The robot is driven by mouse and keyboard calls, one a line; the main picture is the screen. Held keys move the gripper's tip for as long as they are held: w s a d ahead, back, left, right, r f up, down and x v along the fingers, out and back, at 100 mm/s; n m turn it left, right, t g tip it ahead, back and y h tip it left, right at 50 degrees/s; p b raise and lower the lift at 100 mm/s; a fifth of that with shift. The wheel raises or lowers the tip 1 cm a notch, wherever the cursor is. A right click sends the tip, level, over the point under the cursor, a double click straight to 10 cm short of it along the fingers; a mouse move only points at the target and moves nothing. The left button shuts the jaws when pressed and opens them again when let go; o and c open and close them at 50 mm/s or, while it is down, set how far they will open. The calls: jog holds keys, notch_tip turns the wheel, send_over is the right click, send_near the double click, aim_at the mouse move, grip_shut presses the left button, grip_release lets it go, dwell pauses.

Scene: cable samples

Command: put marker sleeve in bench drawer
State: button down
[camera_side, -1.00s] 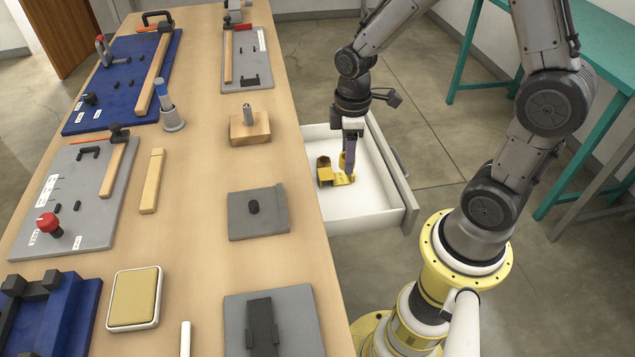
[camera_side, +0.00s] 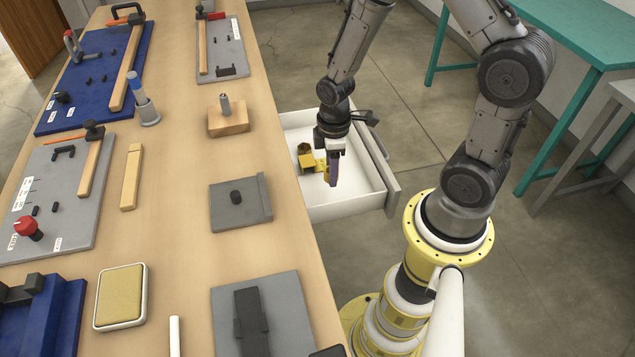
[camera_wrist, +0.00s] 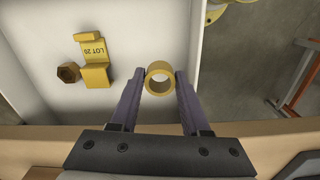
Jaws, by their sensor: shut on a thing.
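The marker sleeve, seemingly the short yellow ring (camera_wrist: 160,67), is between my fingertips in the wrist view, its round hole facing the camera. My gripper (camera_wrist: 160,82) is shut on it with purple fingers on either side. In the side view my gripper (camera_side: 333,178) points down within the open white bench drawer (camera_side: 350,205). The sleeve is hidden or too small to tell there. In the wrist view it appears over the drawer floor (camera_wrist: 120,25), near a side wall. I cannot tell whether it touches the floor.
In the drawer lie a yellow bent piece marked LOT 20 (camera_wrist: 93,48) and a brass hex piece (camera_wrist: 68,73), apart from the sleeve. The bench (camera_side: 170,190) holds fixture boards, a wooden block (camera_side: 228,120) and a yellow pad (camera_side: 121,298). Drawer floor nearer the camera is clear.

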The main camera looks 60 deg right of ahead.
send_over(318, 192)
jog(key=f, duration=0.4)
jog(key=shift+s+a+f, duration=0.1)
jog(key=shift+s+f, duration=0.15)
jog(key=shift+w+f, duration=0.2)
jog(key=shift+f, duration=1.55)
jog(key=shift+f, duration=0.1)
jog(key=shift+c, duration=1.8)
grip_release()
